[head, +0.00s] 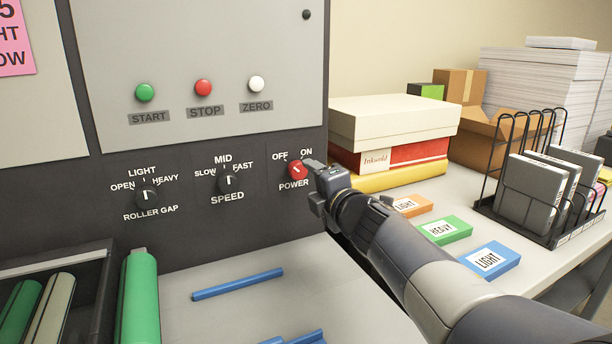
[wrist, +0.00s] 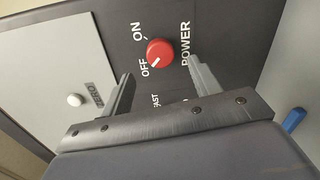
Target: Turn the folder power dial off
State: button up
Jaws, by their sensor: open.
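The red power dial (head: 297,170) is on the dark machine panel, under the OFF and ON labels and above the POWER label. Its white mark points to the OFF side in the head view. In the wrist view the dial (wrist: 160,51) also shows its white mark toward OFF. My gripper (head: 311,186) is just right of the dial in the head view. In the wrist view my open gripper (wrist: 162,72) has one finger on each side below the dial, with nothing between them. The fingers appear apart from the dial.
The speed dial (head: 228,180) and roller gap dial (head: 148,196) are to the left. Start, stop (head: 203,88) and zero buttons are above. A blue rod (head: 238,284) lies on the surface below. Boxes (head: 393,122) and a wire rack (head: 545,190) stand at right.

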aim_at(300, 172)
jog(key=v, duration=0.5)
jog(key=shift+p, duration=0.3)
jog(key=shift+w, duration=0.15)
jog(key=b+x, duration=0.1)
jog(key=x, duration=0.9)
jog(key=shift+w+a, duration=0.2)
jog(key=shift+w, duration=0.15)
jog(key=shift+s, duration=0.1)
